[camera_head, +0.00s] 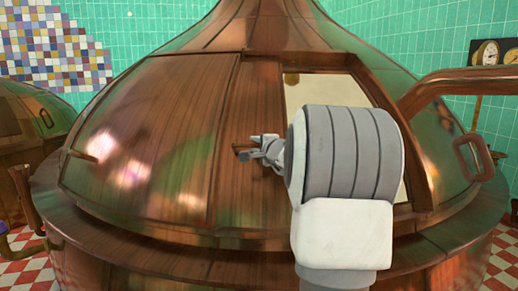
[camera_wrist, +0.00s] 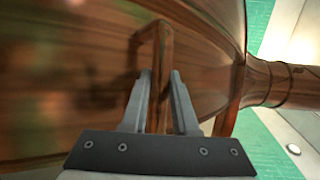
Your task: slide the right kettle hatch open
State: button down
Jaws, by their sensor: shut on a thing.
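The large copper kettle (camera_head: 150,215) fills the middle of the head view. The right hatch panel (camera_head: 228,185) is wood-streaked copper and sits left of a pale cream opening (camera_head: 310,90) in the kettle's side. A small bar handle (camera_head: 240,148) stands out from the panel. It also shows as a square copper loop in the wrist view (camera_wrist: 162,45). My gripper (camera_head: 258,143) is at this handle, with its two fingers (camera_wrist: 162,82) on either side of the bar, shut on it. My arm hides the lower middle of the opening.
A copper pipe (camera_head: 455,82) runs to the kettle's right side above a loop handle (camera_head: 474,157). Another copper kettle (camera_head: 30,125) is at the left edge. The kettle's wide rim (camera_head: 130,262) lies below the hatch. Gauges (camera_head: 488,53) hang on the green tiled wall.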

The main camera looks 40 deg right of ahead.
jog(key=shift+w+a+r, duration=0.15)
jog(key=shift+w+a, duration=0.1)
jog(key=shift+a, duration=0.25)
jog(key=c, duration=1.1)
grip_release()
jog(key=shift+o, duration=1.3)
jog(key=shift+s+a, duration=0.1)
jog(key=shift+o, duration=0.8)
jog(key=shift+s+d, duration=0.1)
jog(key=shift+d, duration=0.1)
jog(key=shift+s, duration=0.15)
